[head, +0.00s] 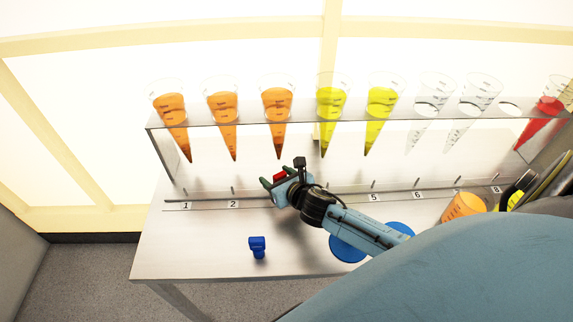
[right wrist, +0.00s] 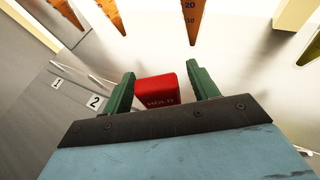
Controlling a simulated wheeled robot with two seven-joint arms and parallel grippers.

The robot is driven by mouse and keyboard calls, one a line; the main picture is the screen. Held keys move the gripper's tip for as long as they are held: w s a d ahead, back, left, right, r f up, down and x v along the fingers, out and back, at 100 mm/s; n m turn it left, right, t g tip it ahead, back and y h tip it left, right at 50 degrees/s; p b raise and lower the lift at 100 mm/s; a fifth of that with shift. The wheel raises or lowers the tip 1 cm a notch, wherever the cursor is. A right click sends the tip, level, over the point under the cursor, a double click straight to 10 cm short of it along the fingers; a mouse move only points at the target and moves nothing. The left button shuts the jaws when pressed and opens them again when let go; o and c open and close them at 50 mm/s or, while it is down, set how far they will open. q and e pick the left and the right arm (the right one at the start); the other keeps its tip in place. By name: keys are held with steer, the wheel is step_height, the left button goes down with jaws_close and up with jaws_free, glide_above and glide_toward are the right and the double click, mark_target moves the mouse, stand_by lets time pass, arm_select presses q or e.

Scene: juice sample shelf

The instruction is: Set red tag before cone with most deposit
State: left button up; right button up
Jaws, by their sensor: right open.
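The red tag (head: 279,175) is a small block with raised lettering. In the right wrist view the tag (right wrist: 156,91) stands between the two green fingers, nearer the left one. My right gripper (head: 273,181) is open around it, at the rail near label 2 (head: 233,204). My left gripper is not in view.
A blue object (head: 257,247) stands on the table front. An orange cup (head: 464,208) and dark discs (head: 540,180) sit at the right. Blue round shapes (head: 347,248) lie partly under my arm. The table's left front (head: 190,245) is clear.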

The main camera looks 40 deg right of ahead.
steer(key=p+v, duration=0.2)
steer(key=v, duration=1.1)
steer(key=shift+s, duration=0.2)
